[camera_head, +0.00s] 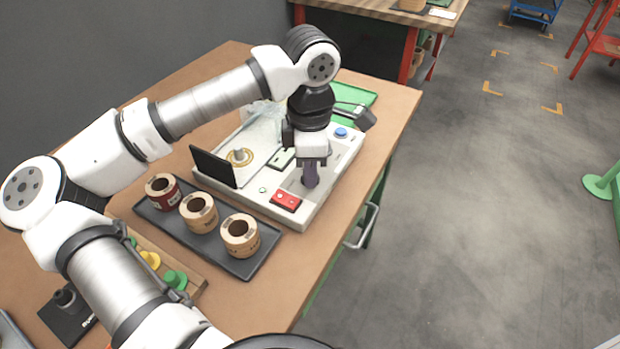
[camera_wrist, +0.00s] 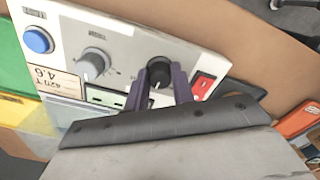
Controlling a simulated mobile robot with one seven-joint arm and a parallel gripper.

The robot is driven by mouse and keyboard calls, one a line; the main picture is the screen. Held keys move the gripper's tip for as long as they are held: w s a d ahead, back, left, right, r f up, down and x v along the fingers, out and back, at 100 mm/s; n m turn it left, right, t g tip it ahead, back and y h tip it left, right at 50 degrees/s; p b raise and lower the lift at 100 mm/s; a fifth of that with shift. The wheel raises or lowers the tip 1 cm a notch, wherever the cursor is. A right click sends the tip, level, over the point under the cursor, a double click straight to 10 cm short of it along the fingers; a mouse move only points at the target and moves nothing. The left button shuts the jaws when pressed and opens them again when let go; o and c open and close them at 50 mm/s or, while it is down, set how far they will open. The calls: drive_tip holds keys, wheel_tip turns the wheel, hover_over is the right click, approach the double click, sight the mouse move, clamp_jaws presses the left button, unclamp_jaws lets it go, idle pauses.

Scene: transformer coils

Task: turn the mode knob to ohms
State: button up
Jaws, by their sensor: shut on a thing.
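My gripper (camera_head: 310,178) points down at the front right part of the white test panel (camera_head: 318,208). In the wrist view my gripper (camera_wrist: 160,76) has its two dark purple fingers on either side of a round black knob (camera_wrist: 158,67), shut on it. A white mark shows on the knob's face. A second, grey knob (camera_wrist: 94,62) with a pointer sits to its left, apart from the fingers. Small print above the grey knob is blurred, and I cannot read position labels around either knob. The fingers hide the black knob in the head view.
A red switch (camera_wrist: 203,85) lies close beside the right finger. A blue button (camera_wrist: 38,40) and a display sit farther left. In the head view a dark tray (camera_head: 222,256) holds three coils, and a black upright plate (camera_head: 213,167) stands on the panel.

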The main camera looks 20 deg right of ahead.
drive_tip(key=m+b, duration=0.3)
drive_tip(key=m, duration=0.1)
drive_tip(key=shift+m, duration=0.4)
idle(0.4)
drive_tip(key=o, duration=1)
wheel_tip(320, 180, up, 14)
drive_tip(key=shift+f+p, duration=0.1)
drive_tip(key=shift+p, duration=0.3)
